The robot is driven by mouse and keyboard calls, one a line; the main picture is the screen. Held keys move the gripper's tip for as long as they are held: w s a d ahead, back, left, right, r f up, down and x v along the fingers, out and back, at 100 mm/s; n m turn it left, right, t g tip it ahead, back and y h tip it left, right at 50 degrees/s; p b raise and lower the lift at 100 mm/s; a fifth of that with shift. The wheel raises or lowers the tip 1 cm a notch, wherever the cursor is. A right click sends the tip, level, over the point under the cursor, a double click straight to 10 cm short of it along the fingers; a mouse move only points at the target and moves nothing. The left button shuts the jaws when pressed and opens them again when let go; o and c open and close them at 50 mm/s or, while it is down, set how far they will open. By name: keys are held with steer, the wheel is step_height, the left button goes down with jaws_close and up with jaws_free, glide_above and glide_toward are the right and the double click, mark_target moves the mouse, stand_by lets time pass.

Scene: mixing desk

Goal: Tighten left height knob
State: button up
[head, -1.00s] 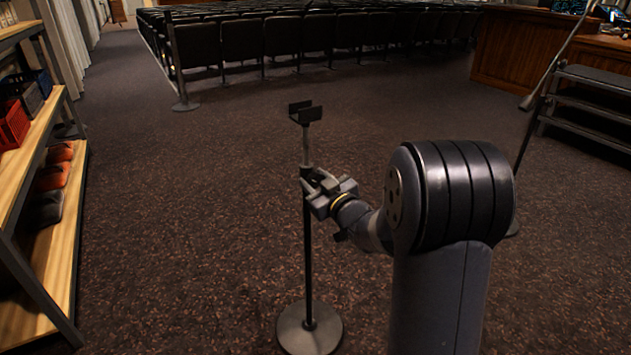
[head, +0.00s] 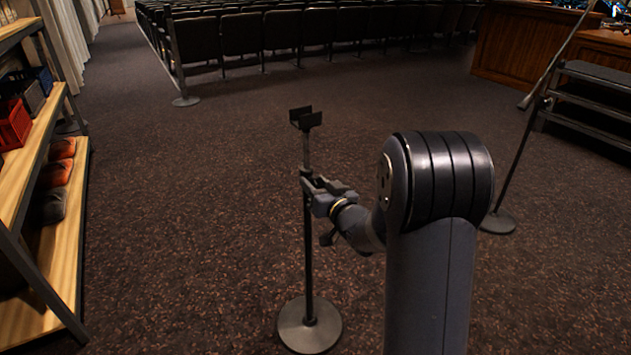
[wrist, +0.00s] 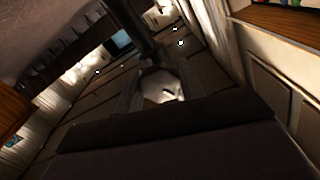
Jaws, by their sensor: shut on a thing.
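A thin dark stand (head: 308,255) rises upright from a round grey base (head: 310,325) to a U-shaped cradle (head: 306,118). My gripper (head: 316,186) is at the stand's upper part, at the height of the collar, coming from the right. It is shut on the left height knob, which is mostly hidden by the fingers in the head view. The wrist view shows a pale rounded piece (wrist: 162,86) between the fingers, likely the knob, with the dark pole (wrist: 138,35) just beyond it. How tight the knob is cannot be seen.
A wooden shelf rack (head: 65,235) with a red crate (head: 14,123) stands at the left. A microphone stand (head: 518,155) and dark steps (head: 590,105) are at the right. Rows of chairs (head: 285,35) fill the back. The carpet around the stand is open.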

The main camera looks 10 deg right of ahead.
steer(key=shift+m, duration=0.3)
steer(key=o, duration=1)
steer(key=p+v, duration=0.1)
steer(key=v, duration=0.9)
steer(key=shift+s+d+p, duration=0.15)
steer(key=shift+s+p, duration=0.2)
steer(key=shift+s, duration=0.05)
